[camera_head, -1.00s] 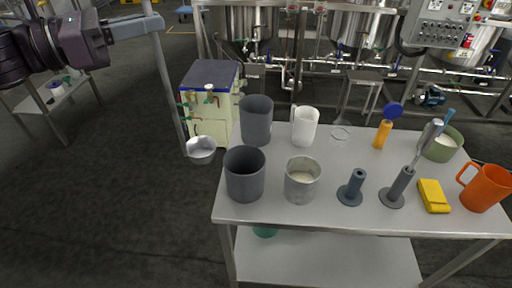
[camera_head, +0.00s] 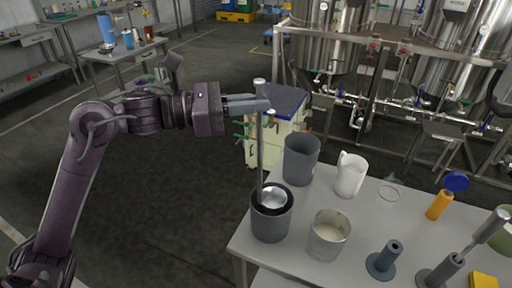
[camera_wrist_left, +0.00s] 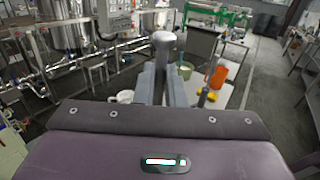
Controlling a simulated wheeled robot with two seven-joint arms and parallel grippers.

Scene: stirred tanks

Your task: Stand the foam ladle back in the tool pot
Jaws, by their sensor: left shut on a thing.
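The foam ladle (camera_head: 260,150) is a long grey metal handle with a round bowl at the bottom. My left gripper (camera_head: 262,103) is shut on the handle near its top. The handle stands close to upright. The bowl shows within the rim of the front dark grey pot (camera_head: 271,225); I cannot tell whether it rests on the bottom. A second dark grey pot (camera_head: 301,160) stands behind it; which one is the tool pot is not marked. In the left wrist view the fingers (camera_wrist_left: 163,88) close around the handle below its knob end. My right gripper is out of view.
On the table (camera_head: 300,260) a metal beaker (camera_head: 329,235) stands close right of the front pot. A white jug (camera_head: 350,175), a dark peg stand (camera_head: 384,260) and an orange-handled tool (camera_head: 439,206) are further right. A pale cabinet (camera_head: 290,105) is behind.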

